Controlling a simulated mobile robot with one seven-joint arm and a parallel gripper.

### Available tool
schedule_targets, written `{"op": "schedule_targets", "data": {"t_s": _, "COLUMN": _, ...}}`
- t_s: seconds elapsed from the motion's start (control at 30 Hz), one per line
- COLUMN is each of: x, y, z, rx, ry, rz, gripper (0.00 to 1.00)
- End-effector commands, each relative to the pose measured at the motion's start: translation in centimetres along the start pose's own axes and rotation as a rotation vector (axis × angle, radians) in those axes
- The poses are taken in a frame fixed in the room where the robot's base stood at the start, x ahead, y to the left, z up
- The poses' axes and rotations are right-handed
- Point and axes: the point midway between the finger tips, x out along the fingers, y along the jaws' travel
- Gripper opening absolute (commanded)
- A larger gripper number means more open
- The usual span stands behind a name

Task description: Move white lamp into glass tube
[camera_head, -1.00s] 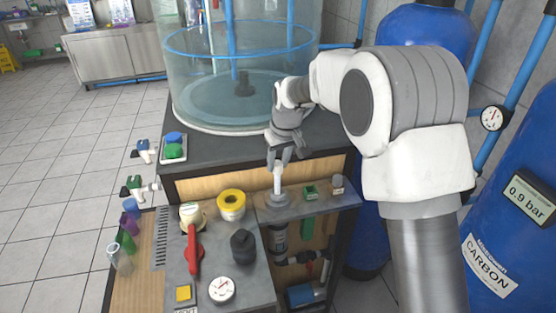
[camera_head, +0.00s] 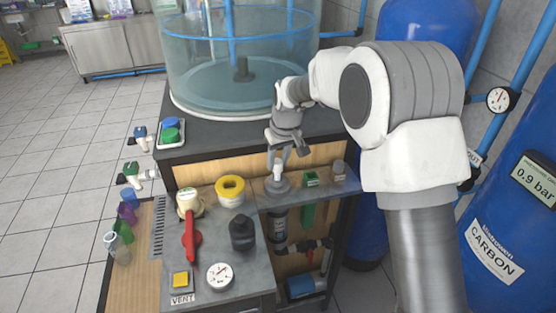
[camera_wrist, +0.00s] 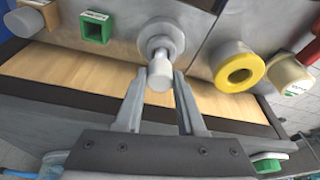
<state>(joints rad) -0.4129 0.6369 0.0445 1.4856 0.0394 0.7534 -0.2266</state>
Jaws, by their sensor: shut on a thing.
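The white lamp (camera_head: 278,169) is between the fingertips of my gripper (camera_head: 279,160), which is shut on it. It stands upright over a round grey collar (camera_head: 278,186) in the grey shelf.
A green square block (camera_head: 311,178) and a grey-capped piece (camera_head: 339,170) stand right of the collar. A yellow ring (camera_head: 230,188), black knob (camera_head: 242,233) and red-handled valve (camera_head: 190,232) stand left. The large clear tank (camera_head: 240,60) is behind.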

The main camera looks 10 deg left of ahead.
Motion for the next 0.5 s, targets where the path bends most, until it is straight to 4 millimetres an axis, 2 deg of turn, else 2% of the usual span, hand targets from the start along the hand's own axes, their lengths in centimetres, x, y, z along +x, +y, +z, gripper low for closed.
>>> {"op": "schedule_targets", "data": {"t_s": 0.5, "x": 1.6, "y": 0.0, "z": 0.5, "rx": 0.0, "ry": -0.001, "rz": 0.0, "gripper": 0.07}}
